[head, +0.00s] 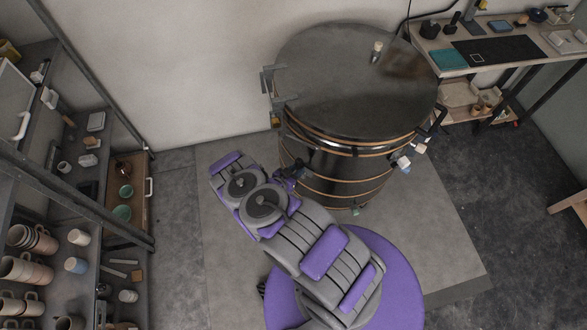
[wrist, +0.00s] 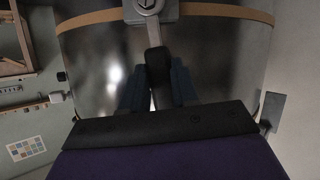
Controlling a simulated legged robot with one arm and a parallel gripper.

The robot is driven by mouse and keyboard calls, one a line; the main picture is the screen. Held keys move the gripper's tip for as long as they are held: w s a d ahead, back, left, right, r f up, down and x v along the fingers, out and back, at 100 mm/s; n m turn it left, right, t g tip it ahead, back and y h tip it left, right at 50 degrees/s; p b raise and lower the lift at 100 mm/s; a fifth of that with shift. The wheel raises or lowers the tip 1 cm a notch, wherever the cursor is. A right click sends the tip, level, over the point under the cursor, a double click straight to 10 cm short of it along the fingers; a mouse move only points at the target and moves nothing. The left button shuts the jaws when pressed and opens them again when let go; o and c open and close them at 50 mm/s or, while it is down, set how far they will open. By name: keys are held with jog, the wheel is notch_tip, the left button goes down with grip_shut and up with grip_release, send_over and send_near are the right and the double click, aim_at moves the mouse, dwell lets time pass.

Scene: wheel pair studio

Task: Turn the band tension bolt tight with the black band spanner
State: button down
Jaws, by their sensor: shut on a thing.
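My gripper (head: 291,172) is at the front left side of the large dark kiln (head: 350,90). In the wrist view its two blue-grey fingers (wrist: 157,88) are shut on the black band spanner (wrist: 157,62). The spanner points up the picture, toward a grey block (wrist: 150,12) on the orange-brown band (wrist: 215,11). A round marked part, possibly the band tension bolt (wrist: 149,4), shows on the block, cut by the top edge. I cannot tell whether the spanner's tip is seated on it. In the head view the spanner is too small to make out.
A shelf unit with mugs (head: 25,268) and bowls stands at the left. A workbench (head: 440,55) with tools is at the back right. Small fittings (head: 403,162) stick out from the kiln's right side. The grey floor (head: 180,230) left of my arm is clear.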

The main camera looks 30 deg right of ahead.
jog(key=shift+s+d+r+m+t, duration=0.1)
jog(key=shift+s+d+m+t, duration=0.25)
jog(key=shift+s+m, duration=0.25)
jog(key=shift+s+a+y, duration=0.1)
jog(key=shift+a+y, duration=0.15)
jog(key=shift+y, duration=0.05)
jog(key=shift+s+a, duration=0.15)
jog(key=shift+a, duration=0.1)
jog(key=shift+a+b, duration=0.1)
jog(key=shift+b, duration=0.2)
jog(key=shift+s+a+b, duration=0.35)
jog(key=shift+a+b, duration=0.05)
jog(key=shift+a, duration=0.3)
jog(key=shift+s+a+b, duration=0.35)
jog(key=shift+a, duration=0.35)
jog(key=shift+s+a+b, duration=0.35)
jog(key=shift+a+b, duration=0.05)
jog(key=shift+a, duration=0.3)
jog(key=shift+w, duration=0.1)
